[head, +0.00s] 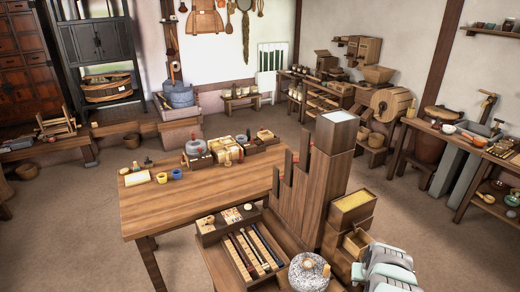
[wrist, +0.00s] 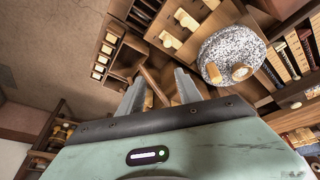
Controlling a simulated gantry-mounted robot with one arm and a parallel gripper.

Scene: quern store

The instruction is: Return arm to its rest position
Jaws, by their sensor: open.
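My gripper (wrist: 158,86) shows in the wrist view with its two grey fingers apart and nothing held between them. Its pale green housing fills the lower part of that view. In the head view, pale parts of my arm show at the bottom right corner, beside the small drawer boxes; the fingertips cannot be made out there. A speckled granite quern stone (wrist: 232,50) with wooden pegs lies to the right of the fingers in the wrist view, apart from them. The quern stone (head: 308,274) also shows at the bottom of the head view.
A wooden table (head: 190,208) stands mid-room, its front left top bare. A tall wooden post (head: 330,170) and stacked drawer boxes (head: 352,206) stand close to my arm. A divided tray (head: 222,262) with dark rods lies in front. Open floor lies left and right.

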